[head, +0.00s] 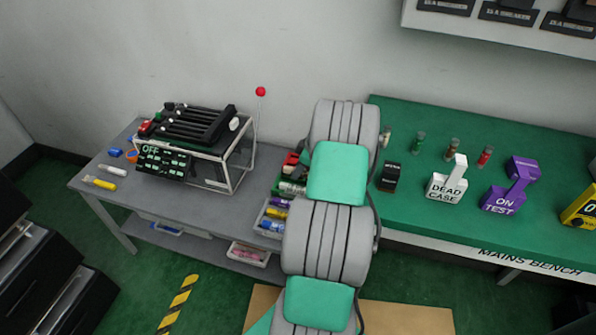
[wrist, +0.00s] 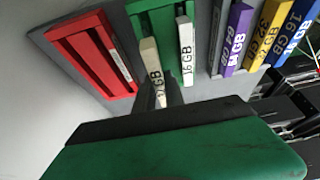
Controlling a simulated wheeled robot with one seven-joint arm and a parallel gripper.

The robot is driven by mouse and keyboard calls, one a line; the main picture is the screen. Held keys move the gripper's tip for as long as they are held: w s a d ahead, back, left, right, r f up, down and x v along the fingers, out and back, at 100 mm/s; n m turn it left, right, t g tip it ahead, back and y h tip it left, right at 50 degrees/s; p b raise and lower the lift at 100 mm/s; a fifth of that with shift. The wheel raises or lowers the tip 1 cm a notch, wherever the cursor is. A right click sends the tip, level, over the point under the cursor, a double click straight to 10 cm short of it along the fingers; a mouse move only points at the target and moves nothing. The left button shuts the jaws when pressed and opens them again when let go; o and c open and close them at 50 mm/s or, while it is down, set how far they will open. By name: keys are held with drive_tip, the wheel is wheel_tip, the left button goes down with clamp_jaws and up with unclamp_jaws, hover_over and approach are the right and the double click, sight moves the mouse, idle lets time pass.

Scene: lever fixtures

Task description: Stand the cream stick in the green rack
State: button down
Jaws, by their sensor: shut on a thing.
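The green rack (wrist: 136,10) is in the upper middle of the wrist view. My gripper (wrist: 163,95) is shut on the cream stick (wrist: 150,58), a pale bar with a partly hidden "GB" label. The stick's far end overlaps the green rack in this view, but I cannot tell whether it is seated. A second, whiter stick (wrist: 186,48) marked "16 GB" is just right of it at the rack. In the head view my arm covers my gripper and most of the rack area.
A red rack (wrist: 88,50) stands left of the green one. Purple (wrist: 234,38), yellow (wrist: 268,35) and blue (wrist: 293,32) sticks lie to the right. In the head view, a framed black apparatus (head: 195,145) stands on the grey table (head: 130,195), left of my arm.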

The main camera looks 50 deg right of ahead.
drive_tip(key=shift+f+b, duration=0.95)
drive_tip(key=shift+f, duration=0.2)
drive_tip(key=c, duration=1.3)
unclamp_jaws()
drive_tip(key=shift+c, duration=0.2)
drive_tip(key=p+v, duration=0.4)
drive_tip(key=v, duration=0.4)
drive_tip(key=shift+a, duration=0.1)
